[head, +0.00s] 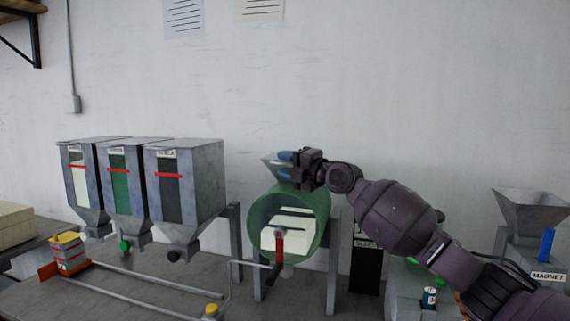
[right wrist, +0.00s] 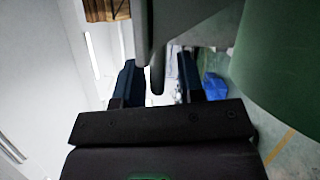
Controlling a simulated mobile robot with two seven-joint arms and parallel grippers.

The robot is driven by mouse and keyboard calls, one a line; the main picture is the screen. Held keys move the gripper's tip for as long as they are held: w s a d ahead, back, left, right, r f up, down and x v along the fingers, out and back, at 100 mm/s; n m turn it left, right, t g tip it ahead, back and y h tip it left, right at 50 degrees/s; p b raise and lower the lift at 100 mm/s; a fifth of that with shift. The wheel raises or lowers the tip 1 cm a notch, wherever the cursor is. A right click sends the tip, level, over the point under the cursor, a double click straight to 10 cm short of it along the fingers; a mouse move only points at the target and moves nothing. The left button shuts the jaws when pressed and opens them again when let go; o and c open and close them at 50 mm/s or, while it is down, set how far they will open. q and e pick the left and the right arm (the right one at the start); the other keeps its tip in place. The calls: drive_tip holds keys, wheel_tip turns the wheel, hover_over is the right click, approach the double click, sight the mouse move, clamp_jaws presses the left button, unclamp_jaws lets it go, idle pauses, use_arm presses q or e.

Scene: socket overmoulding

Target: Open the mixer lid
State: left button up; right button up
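The mixer is a green drum (head: 322,222) on grey legs in the middle of the head view. A slanted grey piece, seemingly its lid (head: 271,164), stands up at the drum's top, partly behind my fingers. My right gripper (head: 286,164) is at this piece, above the drum, with its blue fingers pointing left. In the right wrist view, the fingers are apart, and a grey bar (right wrist: 157,75) shows between them with gaps on both sides. The grey lid plate (right wrist: 205,25) and green drum (right wrist: 285,65) are beside it. My left gripper is not in view.
Three grey hoppers (head: 190,195) stand left of the mixer. A red-handled lever (head: 279,243) is at the drum's front. Rails (head: 140,292) run along the bench at front left. A grey funnel (head: 530,208) stands at the far right.

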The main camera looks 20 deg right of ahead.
drive_tip(key=shift+w+a, duration=0.2)
drive_tip(key=shift+c, duration=0.3)
clamp_jaws()
